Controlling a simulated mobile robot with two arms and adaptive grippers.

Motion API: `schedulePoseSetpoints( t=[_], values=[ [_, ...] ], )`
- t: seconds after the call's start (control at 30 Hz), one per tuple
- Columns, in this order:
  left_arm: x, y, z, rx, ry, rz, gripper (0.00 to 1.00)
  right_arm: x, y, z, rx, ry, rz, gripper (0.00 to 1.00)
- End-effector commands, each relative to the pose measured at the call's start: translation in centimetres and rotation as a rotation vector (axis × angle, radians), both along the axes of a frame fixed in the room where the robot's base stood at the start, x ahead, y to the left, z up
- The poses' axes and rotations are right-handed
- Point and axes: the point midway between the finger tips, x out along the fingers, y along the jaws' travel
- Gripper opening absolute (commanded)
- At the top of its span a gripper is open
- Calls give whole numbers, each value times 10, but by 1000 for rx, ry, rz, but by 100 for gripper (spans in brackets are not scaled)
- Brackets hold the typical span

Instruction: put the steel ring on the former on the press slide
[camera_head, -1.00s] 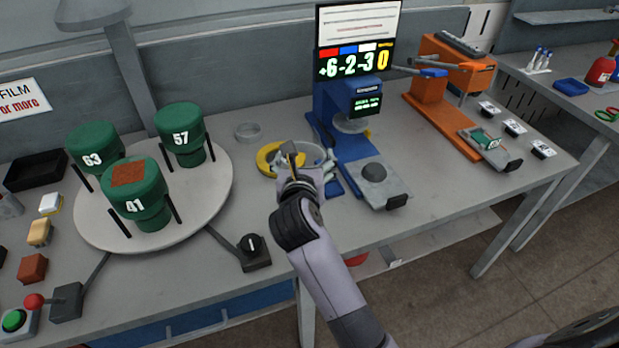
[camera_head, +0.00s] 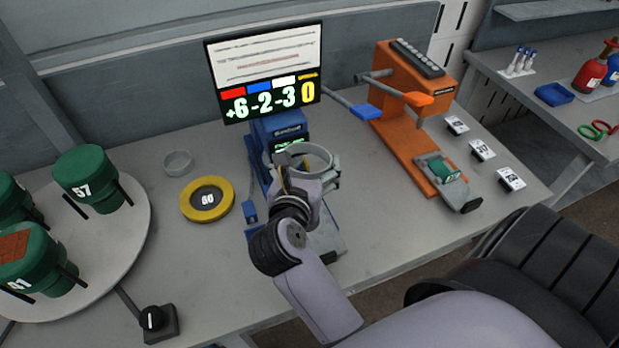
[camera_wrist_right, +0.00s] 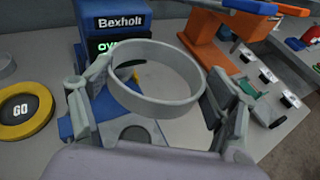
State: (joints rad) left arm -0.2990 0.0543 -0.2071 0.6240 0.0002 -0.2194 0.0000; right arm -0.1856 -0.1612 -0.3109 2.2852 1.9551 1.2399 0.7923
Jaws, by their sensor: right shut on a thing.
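The steel ring (camera_wrist_right: 150,103) is a wide grey band, held level between the two fingers of my right gripper (camera_wrist_right: 155,85). In the head view the ring (camera_head: 305,146) is up in front of the blue press (camera_head: 262,135), clear of the table. The grey press slide (camera_head: 333,246) lies below, mostly covered by my right arm in that view. The former (camera_wrist_right: 138,133) shows in the wrist view as a dark round disc on the slide, just below the ring's near edge and apart from it. My left gripper is not in view.
The turntable (camera_head: 120,240) with green cylinders is further left. An orange device (camera_head: 398,130) with levers stands to the right. A screen (camera_head: 265,70) stands above the press.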

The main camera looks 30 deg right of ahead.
Motion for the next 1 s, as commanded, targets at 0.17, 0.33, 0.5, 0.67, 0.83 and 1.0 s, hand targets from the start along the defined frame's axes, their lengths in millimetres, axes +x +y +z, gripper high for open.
schedulePoseSetpoints(
  t=[0.17, 0.33, 0.5, 0.67, 0.83, 1.0],
  values=[
    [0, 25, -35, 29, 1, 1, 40, -2, -1, -41, -4, 2, -3, 48],
    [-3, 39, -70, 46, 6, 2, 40, -1, 0, -85, -3, 2, -2, 48],
    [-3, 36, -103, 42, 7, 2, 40, -1, 0, -125, -4, 3, -2, 48],
    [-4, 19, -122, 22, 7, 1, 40, -1, 0, -150, -3, 0, -1, 48],
    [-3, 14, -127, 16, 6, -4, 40, -1, 1, -157, -1, 0, -2, 48],
    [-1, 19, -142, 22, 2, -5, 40, -1, 1, -174, -2, 1, -1, 48]
  ],
)
